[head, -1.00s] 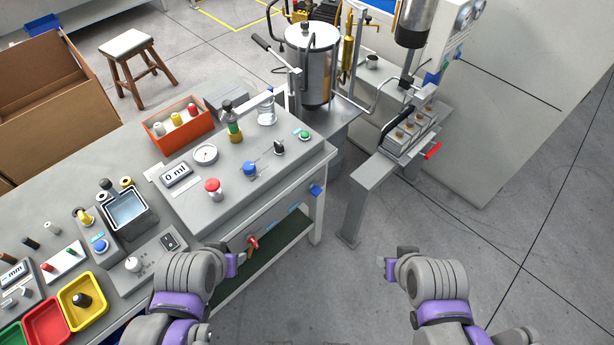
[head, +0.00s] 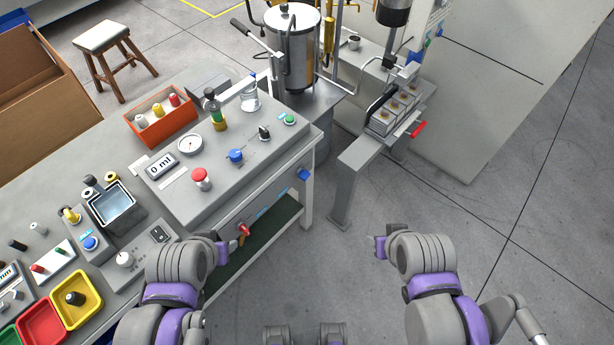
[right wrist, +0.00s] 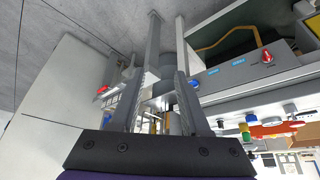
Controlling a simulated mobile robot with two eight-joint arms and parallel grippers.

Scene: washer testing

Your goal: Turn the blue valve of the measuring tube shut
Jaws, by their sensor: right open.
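The workbench front panel carries a small blue valve (head: 304,175) at its right end; it also shows in the right wrist view (right wrist: 193,84). Its exact turn angle is too small to tell. A red valve (head: 243,230) sits further left on the same panel. My right gripper (right wrist: 160,88) is open and empty, with the bench beyond its fingers. In the head view the right arm is over open floor, apart from the bench. My left arm's end (head: 224,248) is beside the red valve; its fingers cannot be made out. I cannot make out the measuring tube for certain.
The bench top holds a 0 ml display (head: 161,165), a red button (head: 200,176), a blue knob (head: 236,156) and an orange box (head: 163,130). A grey stand (head: 360,165) with a red handle (head: 416,130) stands at right. The floor between my arms is clear.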

